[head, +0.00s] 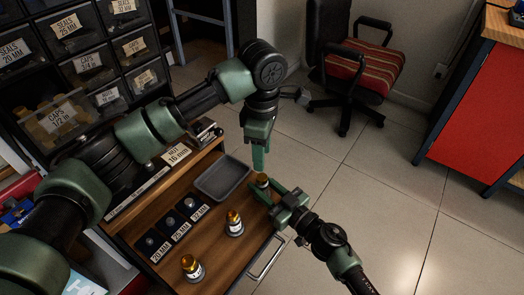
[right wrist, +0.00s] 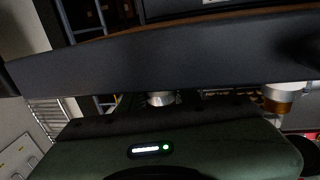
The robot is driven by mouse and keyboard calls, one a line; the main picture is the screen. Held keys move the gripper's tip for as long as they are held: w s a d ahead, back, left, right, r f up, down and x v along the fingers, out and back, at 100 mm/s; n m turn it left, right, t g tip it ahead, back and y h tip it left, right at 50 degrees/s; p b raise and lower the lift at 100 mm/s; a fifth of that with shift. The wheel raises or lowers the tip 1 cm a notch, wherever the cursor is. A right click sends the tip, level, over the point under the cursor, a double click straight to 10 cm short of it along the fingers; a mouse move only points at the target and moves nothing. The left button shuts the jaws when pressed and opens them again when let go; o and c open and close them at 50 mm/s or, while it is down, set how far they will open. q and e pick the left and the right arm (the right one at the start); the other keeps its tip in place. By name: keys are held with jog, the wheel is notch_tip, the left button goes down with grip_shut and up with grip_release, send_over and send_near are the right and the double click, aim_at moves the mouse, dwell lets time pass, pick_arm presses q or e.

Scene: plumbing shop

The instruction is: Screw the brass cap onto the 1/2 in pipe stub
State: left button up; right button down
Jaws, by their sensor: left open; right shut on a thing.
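My right gripper (head: 266,191) reaches in from the lower right at the bench's right edge. It is shut on a small brass-topped piece (head: 262,180); whether this is the cap, the stub or both together I cannot tell. My left gripper (head: 259,160) points down from above, open, its fingertips just above that piece. Two similar brass-topped fittings with white labels and grey bases stand upright on the bench, one in the middle (head: 234,224) and one nearer the front (head: 192,268). In the right wrist view, a silvery round part (right wrist: 161,99) shows behind my dark gripper, which hides most of the held piece.
A grey tray (head: 222,192) lies on the wooden bench left of my grippers and looks empty. Dark pads labelled 20, 25 and 32 mm (head: 173,223) lie in a row. Labelled bins (head: 55,120) stand behind at left. An office chair (head: 355,70) stands on open floor.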

aim_at(262, 177)
pick_arm(q)
jog(key=shift+f, duration=0.1)
dwell(0.3)
jog(key=shift+f, duration=3.95)
jog(key=shift+c, duration=0.3)
